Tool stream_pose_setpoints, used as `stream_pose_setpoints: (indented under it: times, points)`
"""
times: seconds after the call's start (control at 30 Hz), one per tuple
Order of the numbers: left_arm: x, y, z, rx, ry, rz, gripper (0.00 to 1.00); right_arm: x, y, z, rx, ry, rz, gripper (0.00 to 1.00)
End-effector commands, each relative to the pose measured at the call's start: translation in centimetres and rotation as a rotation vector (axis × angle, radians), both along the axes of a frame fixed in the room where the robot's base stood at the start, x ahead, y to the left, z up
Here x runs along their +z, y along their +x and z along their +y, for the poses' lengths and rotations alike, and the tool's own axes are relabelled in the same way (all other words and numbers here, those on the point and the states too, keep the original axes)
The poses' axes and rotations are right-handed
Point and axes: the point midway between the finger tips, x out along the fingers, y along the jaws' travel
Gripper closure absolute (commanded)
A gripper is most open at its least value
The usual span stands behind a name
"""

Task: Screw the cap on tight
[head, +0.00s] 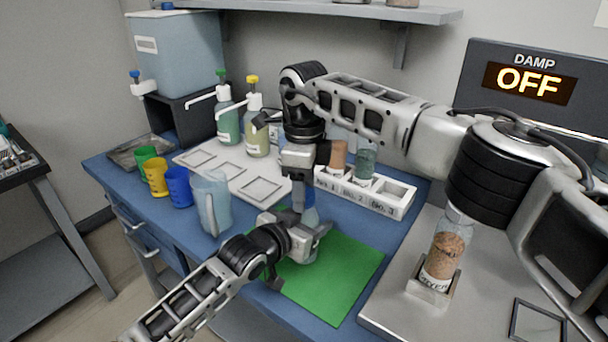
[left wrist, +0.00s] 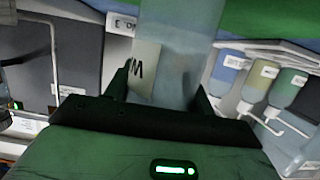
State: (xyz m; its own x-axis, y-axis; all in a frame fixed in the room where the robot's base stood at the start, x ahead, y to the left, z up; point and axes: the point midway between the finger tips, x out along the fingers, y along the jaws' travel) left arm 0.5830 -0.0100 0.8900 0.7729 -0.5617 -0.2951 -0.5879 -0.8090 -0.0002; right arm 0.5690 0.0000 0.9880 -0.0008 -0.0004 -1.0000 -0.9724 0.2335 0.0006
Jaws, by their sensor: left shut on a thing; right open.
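A clear bottle (head: 310,217) stands upright over the green mat (head: 340,280), partly hidden by my grippers. My left gripper (head: 298,238) is shut on its lower part. In the left wrist view, the see-through bottle (left wrist: 185,50) with a white label (left wrist: 145,70) sits between the fingers of my left gripper (left wrist: 163,98). A blue piece (head: 309,196), which looks like the cap, shows at the bottle's top. My right gripper (head: 299,192) points straight down at it and is open. Whether its fingers touch the cap is hidden.
A white rack (head: 395,207) behind holds a brown jar (head: 338,155) and a greenish jar (head: 365,162); slot No. 3 looks empty. A clear pitcher (head: 212,200) and coloured cups (head: 179,186) stand left. A jar of brown grains (head: 446,248) stands right. The mat's front is clear.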

Motion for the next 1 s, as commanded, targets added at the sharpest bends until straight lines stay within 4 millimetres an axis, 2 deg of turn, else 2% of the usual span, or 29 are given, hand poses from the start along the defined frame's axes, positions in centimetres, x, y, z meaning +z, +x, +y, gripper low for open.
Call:
stream_pose_setpoints:
  times: [0.23,0.4,0.83,1.0]
  points:
    - [-0.22,-0.05,0.03,0.000,0.003,0.004,1.00,-0.06,0.01,0.00,0.000,0.000,-0.001,0.46]
    - [-0.22,-0.05,0.03,0.000,0.003,0.004,1.00,-0.04,0.01,0.00,0.000,0.000,-0.001,0.92]
    - [-0.21,-0.06,0.02,0.000,0.003,0.004,1.00,-0.01,0.02,0.01,-0.010,0.000,-0.001,0.97]
    - [-0.21,-0.06,0.02,0.000,0.003,0.004,1.00,-0.01,0.05,-0.02,-0.236,0.000,-0.002,0.97]
